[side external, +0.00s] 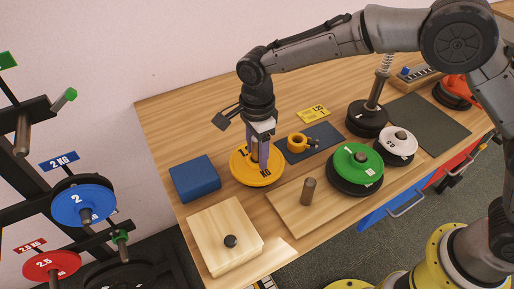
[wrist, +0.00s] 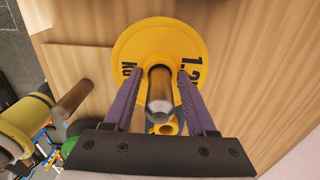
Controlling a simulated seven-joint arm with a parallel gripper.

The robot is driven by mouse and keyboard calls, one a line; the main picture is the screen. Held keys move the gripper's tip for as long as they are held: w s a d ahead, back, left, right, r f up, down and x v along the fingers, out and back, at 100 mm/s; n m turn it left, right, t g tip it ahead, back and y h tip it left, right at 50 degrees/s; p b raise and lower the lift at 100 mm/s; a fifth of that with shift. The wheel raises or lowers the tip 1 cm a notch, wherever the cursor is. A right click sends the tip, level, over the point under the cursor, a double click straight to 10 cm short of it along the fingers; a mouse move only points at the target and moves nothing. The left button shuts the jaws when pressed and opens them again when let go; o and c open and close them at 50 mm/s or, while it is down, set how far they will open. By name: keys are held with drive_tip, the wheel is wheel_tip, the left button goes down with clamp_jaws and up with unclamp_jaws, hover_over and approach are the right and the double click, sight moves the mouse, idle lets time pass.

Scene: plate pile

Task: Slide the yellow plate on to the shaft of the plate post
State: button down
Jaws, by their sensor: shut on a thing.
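The yellow plate (side external: 240,175) lies flat beside the blue block in the side view, marked 1.25 KG. It fills the upper middle of the wrist view (wrist: 140,38). My gripper (side external: 258,158) is over its centre, pointing down. In the wrist view my gripper's purple fingers (wrist: 160,88) stand on both sides of a metal hub (wrist: 161,95) rising from the plate's middle. I cannot tell whether the plate touches the table. A short bare upright shaft (side external: 308,191) stands on a wooden board (side external: 283,211), right of and nearer than the plate; it also shows in the wrist view (wrist: 74,98).
A green plate (side external: 350,158) on a black one sits at the board's right, near a white plate (side external: 396,141). A blue block (side external: 194,177) stands left of the yellow plate. A yellow collar (side external: 297,143) lies on a dark mat behind. A wooden box (side external: 225,225) is at the front.

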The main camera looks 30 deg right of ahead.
drive_tip(key=shift+w+f, duration=0.1)
drive_tip(key=shift+f, duration=0.25)
drive_tip(key=shift+f, duration=0.1)
idle(0.3)
drive_tip(key=shift+c, duration=0.6)
unclamp_jaws()
drive_tip(key=shift+s+f, duration=0.2)
drive_tip(key=shift+f, duration=0.05)
wheel_tip(320, 180, up, 14)
drive_tip(key=shift+w+r, duration=0.1)
